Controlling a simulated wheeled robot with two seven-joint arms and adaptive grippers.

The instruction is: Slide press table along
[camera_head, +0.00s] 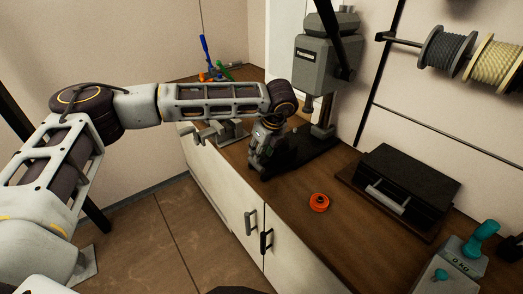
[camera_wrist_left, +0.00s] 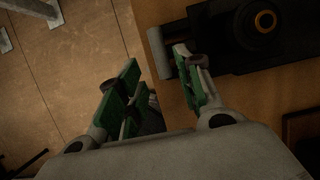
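A grey drill press (camera_head: 324,62) stands at the back of the wooden bench. Its dark base or table (camera_head: 312,150) extends forward toward the bench's front edge. In the left wrist view, a black plate with a round, orange-ringed part (camera_wrist_left: 264,20) lies to the right of the fingers. My left gripper (camera_head: 262,150) points down at the front end of the dark table, near the bench edge. In the wrist view my left gripper (camera_wrist_left: 165,88) has its green-padded fingers apart. A grey rounded piece (camera_wrist_left: 157,52) shows just beyond the fingertips; contact is unclear. My right gripper is not visible.
A grey vise-like tool (camera_head: 225,132) sits left of the gripper. An orange round object (camera_head: 319,202), a black case (camera_head: 405,190) and a grey box with teal knobs (camera_head: 460,262) are on the bench. Cabinet doors with handles (camera_head: 251,221) face the floor.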

